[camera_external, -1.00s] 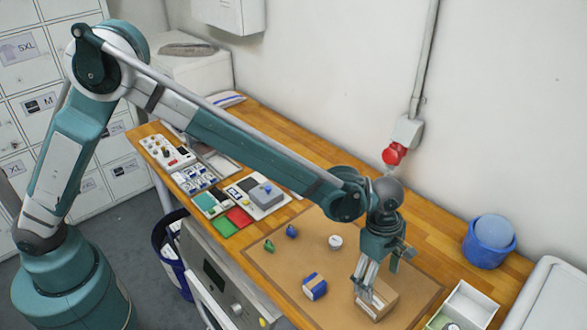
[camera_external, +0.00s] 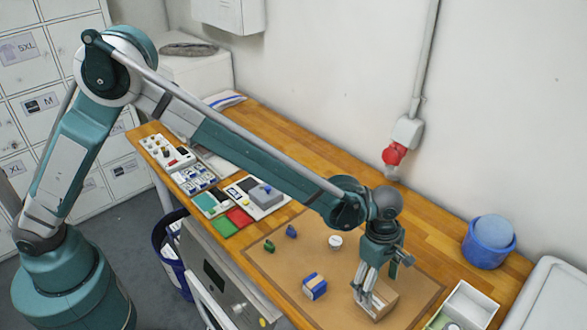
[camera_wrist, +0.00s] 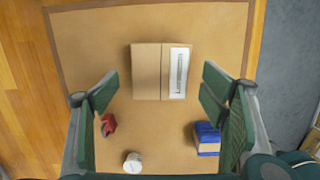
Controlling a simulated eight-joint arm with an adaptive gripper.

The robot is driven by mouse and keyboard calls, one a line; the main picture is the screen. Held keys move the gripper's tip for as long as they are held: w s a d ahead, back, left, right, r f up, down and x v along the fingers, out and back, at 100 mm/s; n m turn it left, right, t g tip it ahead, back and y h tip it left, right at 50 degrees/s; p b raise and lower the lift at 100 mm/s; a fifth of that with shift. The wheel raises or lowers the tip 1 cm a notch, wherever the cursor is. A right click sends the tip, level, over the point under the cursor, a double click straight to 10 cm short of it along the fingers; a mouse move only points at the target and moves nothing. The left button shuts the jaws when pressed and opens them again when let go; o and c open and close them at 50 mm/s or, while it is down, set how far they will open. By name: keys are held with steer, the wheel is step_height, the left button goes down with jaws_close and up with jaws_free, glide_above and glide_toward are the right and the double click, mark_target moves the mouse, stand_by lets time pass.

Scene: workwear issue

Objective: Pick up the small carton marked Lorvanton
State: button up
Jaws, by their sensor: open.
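A small brown carton (camera_wrist: 147,72) with a white label lies on the brown mat (camera_wrist: 90,45); the label's print is too small to read. In the external view the carton (camera_external: 382,303) stands near the mat's front right, partly hidden by my fingers. My gripper (camera_wrist: 157,95) is open, with one finger left and one right of the carton in the wrist view and clear gaps on both sides. In the external view my gripper (camera_external: 370,292) points down at the carton. I cannot tell how far the fingertips are above the mat.
A blue-and-brown box (camera_external: 314,286) lies left of the carton. A white round item (camera_external: 336,242), a blue item (camera_external: 291,231) and a green item (camera_external: 269,246) are farther back. A red item (camera_wrist: 108,124) shows in the wrist view. A white divided tray (camera_external: 466,305) stands right.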

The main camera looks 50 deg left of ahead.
mark_target(378, 293)
steer(key=shift+s+d+f, duration=0.1)
steer(key=shift+d+f, duration=0.15)
steer(key=shift+f, duration=1.05)
steer(key=shift+d+f, duration=0.2)
steer(key=shift+f, duration=1.05)
steer(key=shift+f, duration=0.25)
steer(key=c, duration=1.1)
